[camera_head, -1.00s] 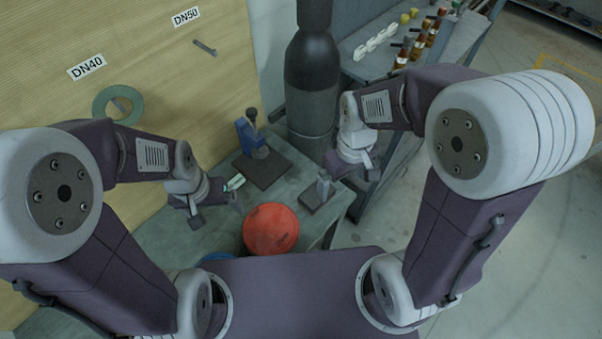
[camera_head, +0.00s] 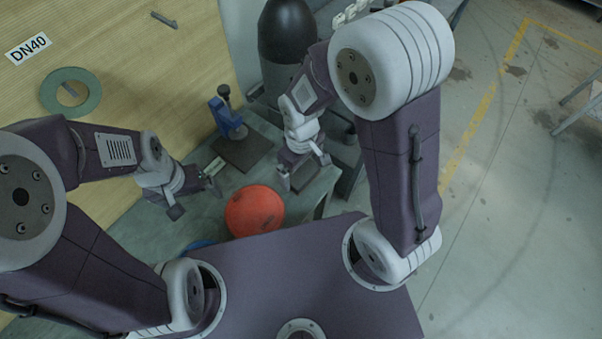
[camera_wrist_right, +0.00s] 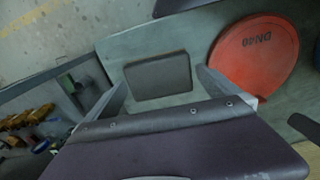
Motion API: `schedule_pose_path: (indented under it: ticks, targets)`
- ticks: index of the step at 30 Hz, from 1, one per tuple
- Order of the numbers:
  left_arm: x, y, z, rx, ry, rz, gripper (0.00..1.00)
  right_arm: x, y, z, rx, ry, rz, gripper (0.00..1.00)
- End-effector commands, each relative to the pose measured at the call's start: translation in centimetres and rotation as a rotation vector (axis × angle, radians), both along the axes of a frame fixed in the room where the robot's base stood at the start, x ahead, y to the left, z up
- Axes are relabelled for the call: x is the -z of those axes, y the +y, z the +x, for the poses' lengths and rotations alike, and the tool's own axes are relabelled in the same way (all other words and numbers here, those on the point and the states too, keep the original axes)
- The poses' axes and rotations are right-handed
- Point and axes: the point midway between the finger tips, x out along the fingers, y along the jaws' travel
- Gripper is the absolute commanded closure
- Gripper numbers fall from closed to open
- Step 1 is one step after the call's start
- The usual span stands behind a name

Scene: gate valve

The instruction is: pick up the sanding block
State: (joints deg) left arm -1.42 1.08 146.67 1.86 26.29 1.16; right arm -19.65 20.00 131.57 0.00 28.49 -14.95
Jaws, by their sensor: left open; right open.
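A dark grey rectangular block, which looks like the sanding block (camera_wrist_right: 158,76), lies flat on the grey bench top in the right wrist view. In the head view the block (camera_head: 301,180) is partly hidden by my right gripper (camera_head: 305,170). My right gripper is open above it. In the right wrist view its two fingers (camera_wrist_right: 165,93) show on either side of the block, with visible space between them and it. My left gripper (camera_head: 196,200) is open over the left part of the bench, left of the red disc.
A red disc marked DN40 (camera_head: 254,211) lies close beside the block, also in the right wrist view (camera_wrist_right: 257,55). A blue clamp or vise (camera_head: 227,117) stands on a dark plate (camera_head: 243,151) behind. A small pale item (camera_head: 212,167) lies near my left gripper. A dark cylinder (camera_head: 288,42) stands at the back.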

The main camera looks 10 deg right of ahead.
Motion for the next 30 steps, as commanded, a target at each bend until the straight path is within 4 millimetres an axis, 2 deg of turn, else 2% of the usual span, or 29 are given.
schedule_pose_path:
  ticks: [1, 4, 11, 17, 18, 26, 30]
  targets:
    - [0.2, 0.0, 0.0, 0.000, 0.000, 0.000, 0.03, 1.0, 0.0, -0.1, 0.000, 0.005, -0.002, 0.00]
    - [0.3, 0.0, 0.0, 0.000, 0.000, 0.000, 0.03, 2.1, 0.0, -0.1, 0.000, 0.002, 0.000, 0.00]
    - [0.2, 0.0, 0.0, 0.000, 0.000, 0.000, 0.03, 2.3, 0.0, 0.0, 0.000, -0.001, 0.001, 0.00]
    - [0.2, 0.0, 0.0, 0.000, 0.000, 0.000, 0.03, 2.3, 0.0, 0.0, 0.001, -0.001, 0.001, 0.53]
    - [0.2, 0.0, 0.0, 0.000, 0.000, 0.000, 0.03, 2.3, 0.0, 0.0, 0.001, -0.001, 0.001, 0.56]
    - [0.2, 0.0, 0.0, 0.000, 0.000, 0.000, 0.03, 2.0, 0.0, 0.1, 0.001, -0.002, 0.000, 0.56]
    - [0.0, 0.0, 0.0, 0.000, 0.000, 0.000, 0.03, 0.6, 0.1, 0.1, 0.001, -0.006, 0.002, 0.56]
